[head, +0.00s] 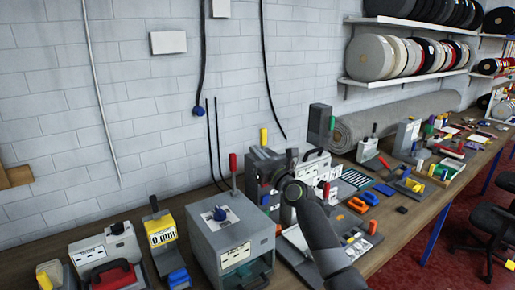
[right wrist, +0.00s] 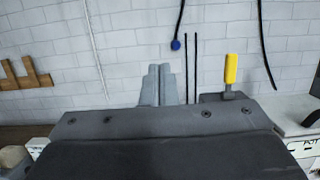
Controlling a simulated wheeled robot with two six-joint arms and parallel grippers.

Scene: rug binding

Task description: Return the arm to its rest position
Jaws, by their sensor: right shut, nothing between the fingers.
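My right arm (head: 318,235) comes in from the bottom of the head view and reaches over the bench among the machines. Its wrist end is dark and round, and the fingertips are hard to make out there. In the right wrist view my right gripper (right wrist: 158,84) shows its two grey fingers side by side, shut and empty, in front of the white block wall. My left gripper is not in view.
The wooden bench (head: 398,237) holds several machines, among them a grey box with a blue knob (head: 228,235) and a yellow device (head: 161,235). Orange clamps (head: 358,205) lie to the right of my arm. Shelves with rolls (head: 370,58) hang above.

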